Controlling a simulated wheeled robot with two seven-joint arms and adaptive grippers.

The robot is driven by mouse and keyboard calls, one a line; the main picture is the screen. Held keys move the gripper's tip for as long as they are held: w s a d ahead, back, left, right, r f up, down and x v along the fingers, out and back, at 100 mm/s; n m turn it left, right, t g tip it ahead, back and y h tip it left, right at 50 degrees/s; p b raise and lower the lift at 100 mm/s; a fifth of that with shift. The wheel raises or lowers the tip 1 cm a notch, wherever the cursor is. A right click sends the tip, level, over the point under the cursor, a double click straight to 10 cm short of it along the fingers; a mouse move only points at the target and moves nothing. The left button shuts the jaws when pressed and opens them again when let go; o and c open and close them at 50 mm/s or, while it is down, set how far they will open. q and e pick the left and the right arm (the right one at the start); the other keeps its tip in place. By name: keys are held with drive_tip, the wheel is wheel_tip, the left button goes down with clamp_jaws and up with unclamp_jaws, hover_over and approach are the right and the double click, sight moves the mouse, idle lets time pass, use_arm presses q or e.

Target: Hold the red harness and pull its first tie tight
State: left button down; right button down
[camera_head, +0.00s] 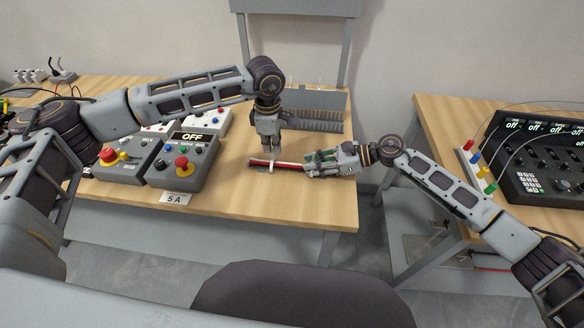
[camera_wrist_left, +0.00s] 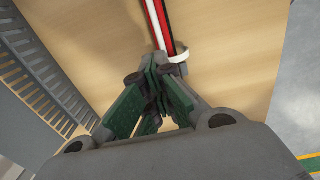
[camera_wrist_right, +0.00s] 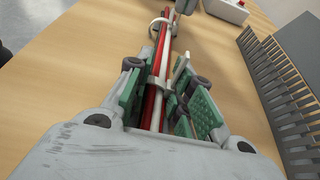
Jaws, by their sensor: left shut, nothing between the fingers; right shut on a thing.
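The red harness (camera_head: 262,162) is a bundle of red, white and dark wires lying low over the table, pointing left from my right gripper (camera_head: 308,163). It also shows in the left wrist view (camera_wrist_left: 160,22) and the right wrist view (camera_wrist_right: 167,47). A white tie (camera_wrist_left: 180,56) loops around the bundle; in the right wrist view a tie (camera_wrist_right: 159,22) shows near the far end and another band (camera_wrist_right: 152,82) between the fingers. My right gripper is shut around the harness. My left gripper (camera_head: 272,151) points down just behind the harness, shut and empty, its tips close to the tie.
A grey slotted duct (camera_head: 315,121) stands behind on the wooden table (camera_head: 225,190). Control boxes with red buttons (camera_head: 182,160) and an OFF display stand to the left. A second table (camera_head: 440,125) with a black panel stands right, across a gap. The table front near the harness is clear.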

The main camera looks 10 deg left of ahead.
use_arm(q)
drive_tip(key=shift+r, duration=0.95)
idle(0.8)
drive_tip(key=c, duration=2.2)
unclamp_jaws()
drive_tip(key=o, duration=0.5)
drive_tip(key=shift+r, duration=0.15)
drive_tip(key=shift+s+r, duration=0.15)
drive_tip(key=shift+r, duration=2.7)
use_arm(e)
drive_tip(key=c, duration=1.2)
unclamp_jaws()
drive_tip(key=shift+o, duration=0.2)
